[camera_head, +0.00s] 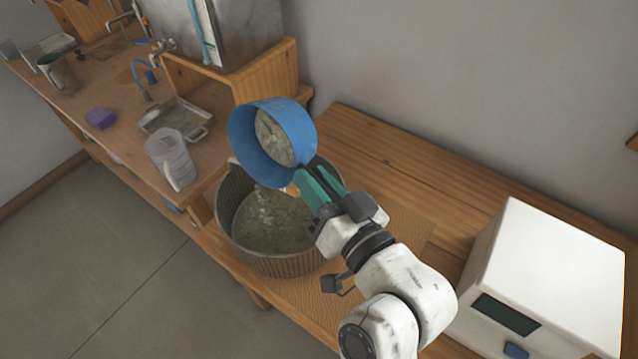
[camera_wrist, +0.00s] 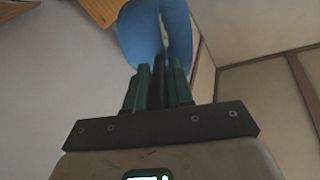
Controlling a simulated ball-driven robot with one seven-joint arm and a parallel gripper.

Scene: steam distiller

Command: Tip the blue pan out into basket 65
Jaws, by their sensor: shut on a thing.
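Grey-green matter shows inside the pan. My gripper (camera_head: 311,186) is shut on the pan's lower right side. The wrist view also shows the blue pan (camera_wrist: 143,36) beyond the green fingers. Basket 65, a round ribbed grey container (camera_head: 268,262), stands below the pan and holds similar grey-green matter. Part of its far rim is hidden by the pan and my gripper. I cannot read a number on it.
A clear measuring jug (camera_head: 171,160) and a metal tray (camera_head: 176,119) stand left of the basket. A purple block (camera_head: 100,118) lies farther left. A white box-shaped device (camera_head: 548,275) is at right. The wooden bench (camera_head: 400,160) behind the gripper is clear.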

